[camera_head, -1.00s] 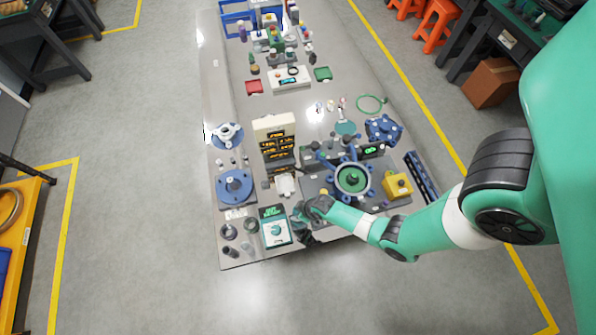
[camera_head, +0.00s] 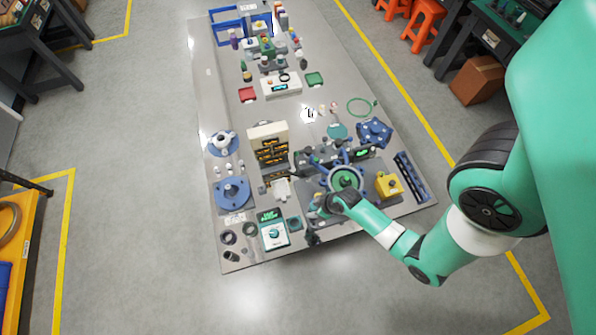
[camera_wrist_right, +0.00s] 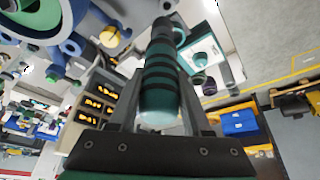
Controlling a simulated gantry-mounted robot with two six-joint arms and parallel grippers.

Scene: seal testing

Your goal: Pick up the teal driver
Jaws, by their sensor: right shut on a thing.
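The teal driver (camera_wrist_right: 158,88), a teal cylinder with dark bands and a dark far end, stands between the fingers of my right gripper (camera_wrist_right: 158,70) in the right wrist view. The gripper is shut on it. In the head view my right gripper (camera_head: 314,212) is at the front edge of the bench, right of the white and teal meter box (camera_head: 273,232). The driver is small and hard to make out there. My left gripper is not in view.
A blue-rimmed round fixture (camera_head: 345,180) and a yellow box (camera_head: 389,186) stand close to the right of my gripper. An organiser with orange-marked drawers (camera_head: 270,150) stands behind it. The floor in front of the bench is clear.

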